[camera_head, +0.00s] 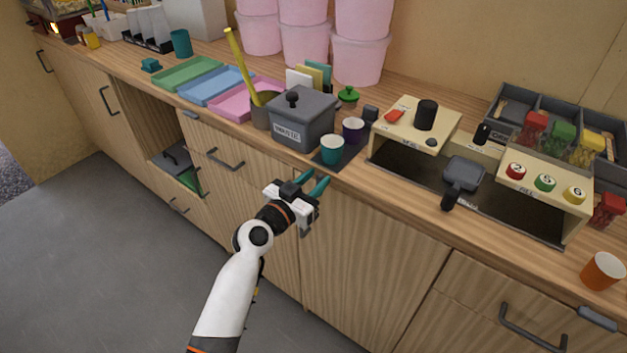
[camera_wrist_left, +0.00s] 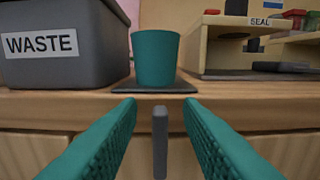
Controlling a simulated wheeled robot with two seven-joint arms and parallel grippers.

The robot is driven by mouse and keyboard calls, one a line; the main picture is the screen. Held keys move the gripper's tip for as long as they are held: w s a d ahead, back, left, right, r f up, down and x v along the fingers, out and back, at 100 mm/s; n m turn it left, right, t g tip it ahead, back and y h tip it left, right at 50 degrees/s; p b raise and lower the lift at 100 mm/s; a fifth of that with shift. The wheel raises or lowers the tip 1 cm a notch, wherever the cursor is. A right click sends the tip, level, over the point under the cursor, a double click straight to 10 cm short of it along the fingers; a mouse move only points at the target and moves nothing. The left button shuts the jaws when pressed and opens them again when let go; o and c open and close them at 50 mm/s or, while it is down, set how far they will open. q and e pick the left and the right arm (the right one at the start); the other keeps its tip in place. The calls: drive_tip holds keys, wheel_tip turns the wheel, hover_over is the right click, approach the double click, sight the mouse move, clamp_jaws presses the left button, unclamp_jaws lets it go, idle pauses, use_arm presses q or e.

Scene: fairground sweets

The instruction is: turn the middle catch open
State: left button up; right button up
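The middle catch is a grey upright bar (camera_wrist_left: 160,142) on the cabinet front just below the counter edge, seen in the left wrist view. In the head view I cannot make it out near my gripper. My left gripper (camera_head: 313,181) has teal fingers, spread apart, in front of the counter edge. In the left wrist view its fingers (camera_wrist_left: 159,106) stand either side of the catch, with gaps on both sides and no visible contact. I cannot tell how deep the catch lies between them. My right gripper is in neither view.
A teal cup (camera_head: 332,149) stands on a dark mat close above the gripper, beside the grey WASTE bin (camera_head: 303,120). Other grey catches lie level along the counter edge at left (camera_head: 190,114) and right (camera_head: 597,319). The floor (camera_head: 100,250) is clear.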

use_arm(q)
clamp_jaws()
drive_tip(key=shift+n, duration=0.4)
drive_tip(key=n, duration=0.5)
drive_tip(key=shift+w+a+f, duration=0.1)
drive_tip(key=shift+w+a, duration=0.05)
drive_tip(key=shift+a, duration=0.15)
drive_tip(key=n, duration=0.6)
drive_tip(key=shift+w+a+f, duration=0.15)
drive_tip(key=n, duration=0.2)
drive_tip(key=n+p, duration=0.1)
drive_tip(key=n, duration=0.3)
drive_tip(key=shift+a+f, duration=0.1)
drive_tip(key=shift+f, duration=0.25)
